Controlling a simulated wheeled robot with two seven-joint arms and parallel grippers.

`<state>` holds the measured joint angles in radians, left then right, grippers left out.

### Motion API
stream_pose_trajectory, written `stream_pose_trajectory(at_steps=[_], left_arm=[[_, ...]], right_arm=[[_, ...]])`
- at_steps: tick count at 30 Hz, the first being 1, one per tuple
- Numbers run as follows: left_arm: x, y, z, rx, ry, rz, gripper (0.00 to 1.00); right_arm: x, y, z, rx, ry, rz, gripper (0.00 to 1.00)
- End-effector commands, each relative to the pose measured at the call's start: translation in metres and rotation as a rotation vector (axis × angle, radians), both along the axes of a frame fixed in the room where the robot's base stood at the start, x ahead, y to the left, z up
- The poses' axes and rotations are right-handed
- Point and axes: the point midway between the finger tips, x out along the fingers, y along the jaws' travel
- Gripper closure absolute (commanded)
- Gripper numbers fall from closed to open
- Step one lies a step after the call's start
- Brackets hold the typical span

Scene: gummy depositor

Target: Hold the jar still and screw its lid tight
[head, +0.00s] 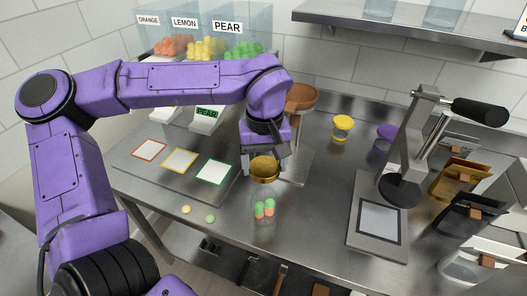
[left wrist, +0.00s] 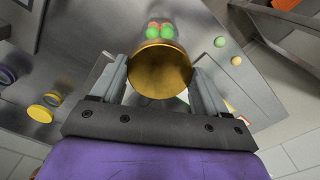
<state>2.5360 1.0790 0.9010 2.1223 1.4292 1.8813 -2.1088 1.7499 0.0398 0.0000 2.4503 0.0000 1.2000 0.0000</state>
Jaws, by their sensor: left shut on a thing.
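A clear jar (head: 264,205) with green and orange-red gummies in it stands upright near the front of the steel table. My left gripper (head: 264,158) comes down from above and is shut on the gold lid. In the left wrist view the lid (left wrist: 160,72) lies between the two fingers, and the jar (left wrist: 160,28) shows beyond it with its gummies. My right gripper is not in view.
Two loose gummies, yellow (head: 186,209) and green (head: 210,218), lie left of the jar. A mat (head: 130,163) with coloured squares is behind them. A lever press (head: 403,180) stands right. A yellow-lidded jar (head: 343,127) is behind. The table between jar and press is clear.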

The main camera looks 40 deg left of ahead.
Motion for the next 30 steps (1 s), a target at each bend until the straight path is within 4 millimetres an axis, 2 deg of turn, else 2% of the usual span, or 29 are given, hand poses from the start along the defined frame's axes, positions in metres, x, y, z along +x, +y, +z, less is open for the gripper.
stream_pose_trajectory(at_steps=[8, 14, 15, 21, 30], left_arm=[[-0.003, 0.001, 0.001, 0.001, 0.001, 0.02, 0.8], [-0.003, 0.0, 0.006, 0.001, 0.001, 0.017, 0.8], [-0.003, 0.0, -0.006, 0.001, 0.002, 0.017, 0.8], [-0.002, 0.0, -0.027, 0.0, 0.001, 0.017, 0.8], [-0.002, 0.0, -0.035, 0.001, -0.001, 0.016, 0.8]], right_arm=[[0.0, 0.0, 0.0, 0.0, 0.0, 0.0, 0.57], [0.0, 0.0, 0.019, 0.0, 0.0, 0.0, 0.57], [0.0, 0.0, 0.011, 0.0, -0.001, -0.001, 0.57], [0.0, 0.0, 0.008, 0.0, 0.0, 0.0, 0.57], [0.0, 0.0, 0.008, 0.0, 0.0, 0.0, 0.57]])
